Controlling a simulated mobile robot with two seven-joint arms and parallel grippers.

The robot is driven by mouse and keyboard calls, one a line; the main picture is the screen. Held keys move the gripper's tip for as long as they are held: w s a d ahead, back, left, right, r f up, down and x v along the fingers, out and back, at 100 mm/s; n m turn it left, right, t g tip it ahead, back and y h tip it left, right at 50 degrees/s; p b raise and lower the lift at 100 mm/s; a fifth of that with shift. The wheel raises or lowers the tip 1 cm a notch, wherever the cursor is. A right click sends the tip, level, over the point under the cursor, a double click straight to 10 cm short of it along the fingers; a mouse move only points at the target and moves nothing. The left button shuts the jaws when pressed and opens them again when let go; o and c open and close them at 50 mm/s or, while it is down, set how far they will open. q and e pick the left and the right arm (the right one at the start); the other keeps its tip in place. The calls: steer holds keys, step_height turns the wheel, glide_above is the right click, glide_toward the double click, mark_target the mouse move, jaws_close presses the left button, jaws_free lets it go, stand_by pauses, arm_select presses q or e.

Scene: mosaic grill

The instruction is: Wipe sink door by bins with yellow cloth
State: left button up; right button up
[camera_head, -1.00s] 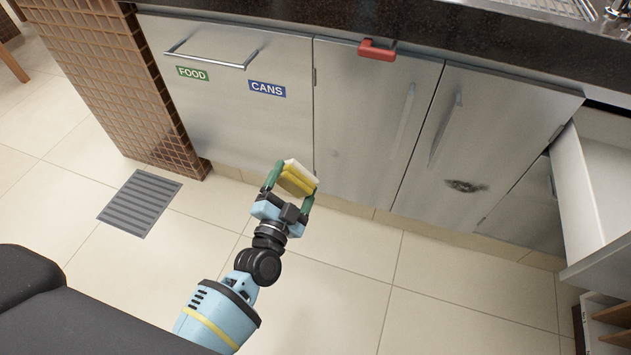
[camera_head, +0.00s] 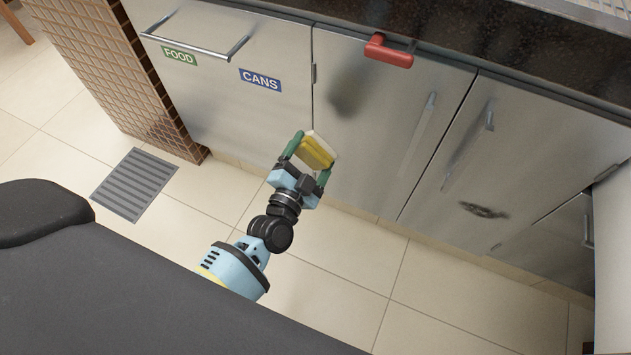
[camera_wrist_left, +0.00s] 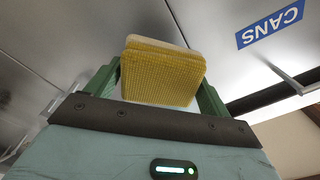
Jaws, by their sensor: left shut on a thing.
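My left gripper (camera_head: 307,162) is shut on the yellow cloth (camera_head: 317,152), a thick pad with a pale upper layer. The cloth also shows between the green fingers in the left wrist view (camera_wrist_left: 162,75). The sink door by the bins (camera_head: 385,135) is a steel panel just right of the bin front. The cloth is close in front of its lower left part; I cannot tell whether they touch. A blurred dark patch (camera_head: 347,95) shows on this door's upper left; I cannot tell whether it is dirt or a reflection. My right gripper is not in view.
The bin front (camera_head: 215,85) carries FOOD and CANS labels and a bar handle. A red object (camera_head: 388,52) hangs at the sink door's top. The neighbouring door (camera_head: 520,165) has a dark smear (camera_head: 483,210). A floor grate (camera_head: 134,183) lies left. Tiled floor is clear.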

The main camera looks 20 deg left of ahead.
arm_select(q)
step_height(320, 180, down, 12)
steer(key=s+f+g+b, duration=0.1)
steer(key=b, duration=0.6)
steer(key=w, duration=0.2)
steer(key=w+b, duration=0.1)
steer(key=w, duration=0.1)
steer(key=w+b, duration=0.1)
steer(key=w, duration=0.1)
steer(key=shift+d+r, duration=0.1)
steer(key=shift+r, duration=0.2)
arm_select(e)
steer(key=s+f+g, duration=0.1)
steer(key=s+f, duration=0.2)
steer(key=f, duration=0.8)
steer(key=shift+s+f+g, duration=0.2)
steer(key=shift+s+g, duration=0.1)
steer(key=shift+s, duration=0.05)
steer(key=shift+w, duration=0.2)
arm_select(q)
steer(key=shift+s, duration=0.1)
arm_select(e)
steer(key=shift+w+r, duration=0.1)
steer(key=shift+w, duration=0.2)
arm_select(q)
steer(key=shift+w, duration=0.35)
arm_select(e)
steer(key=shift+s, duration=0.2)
